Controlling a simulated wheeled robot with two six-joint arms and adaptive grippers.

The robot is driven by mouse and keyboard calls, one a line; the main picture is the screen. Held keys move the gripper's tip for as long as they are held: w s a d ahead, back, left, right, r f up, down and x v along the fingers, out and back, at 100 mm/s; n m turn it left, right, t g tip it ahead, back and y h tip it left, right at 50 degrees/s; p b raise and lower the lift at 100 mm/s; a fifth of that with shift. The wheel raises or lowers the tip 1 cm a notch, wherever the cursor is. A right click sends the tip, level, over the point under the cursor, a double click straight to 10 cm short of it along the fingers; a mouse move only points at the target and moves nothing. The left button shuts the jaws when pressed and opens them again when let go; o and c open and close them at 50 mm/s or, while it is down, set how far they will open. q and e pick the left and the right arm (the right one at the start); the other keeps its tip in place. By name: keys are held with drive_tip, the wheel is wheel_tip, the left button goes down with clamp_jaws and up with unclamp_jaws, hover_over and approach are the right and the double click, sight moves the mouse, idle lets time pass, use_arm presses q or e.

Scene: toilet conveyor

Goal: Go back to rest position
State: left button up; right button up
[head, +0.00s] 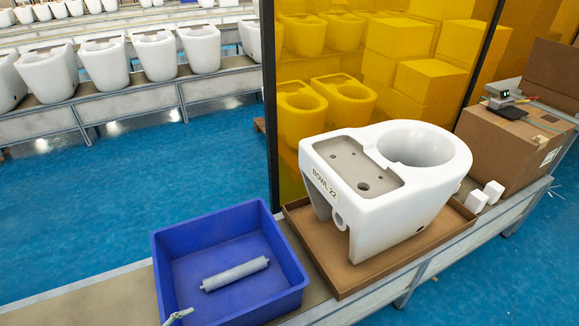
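Neither of my grippers can be made out in the head view. A white toilet bowl labelled "BOWL-22" (398,202) stands in a shallow brown tray (345,284) on the conveyor. A blue bin (168,262) stands to its left, and a grey-white cylinder (236,274) lies inside it. A small pale grey piece (178,316) shows at the bin's near left edge, cut by the frame; I cannot tell what it is.
A yellow see-through panel (318,66) with dark posts stands behind the bowl. More bowls (154,54) line a conveyor at the back left. Blue floor lies between.

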use_arm(q)
drive_tip(key=w+a+r+n+t+y, duration=0.2)
drive_tip(key=w+r+n+t+y, duration=0.1)
drive_tip(key=r+n, duration=0.3)
drive_tip(key=w+a+r+n+t+y, duration=0.25)
drive_tip(key=r+n, duration=0.25)
drive_tip(key=n, duration=0.4)
drive_tip(key=s+a+r+n+y, duration=0.2)
drive_tip(key=s+a+n+y, duration=0.3)
drive_tip(key=n, duration=1)
drive_tip(key=s+d+f+n+g+h, duration=0.1)
drive_tip(key=s+d+f+n+g, duration=0.2)
drive_tip(key=s+d+n+g, duration=0.45)
drive_tip(key=s+d+f+n+g+h, duration=0.2)
drive_tip(key=s+d+f+n+g, duration=0.15)
drive_tip(key=s+n, duration=0.7)
wheel_tip(320, 180, down, 19)
drive_tip(key=a+n+g+b, duration=0.2)
drive_tip(key=a, duration=0.1)
drive_tip(key=s+f+b, duration=0.2)
drive_tip(key=s+f, duration=1.1)
drive_tip(key=f, duration=0.3)
drive_tip(key=shift+s+a+f+g+b, duration=0.35)
drive_tip(key=shift+s+a+f+b, duration=0.05)
use_arm(e)
wheel_tip(320, 180, down, 5)
drive_tip(key=shift+r, duration=0.1)
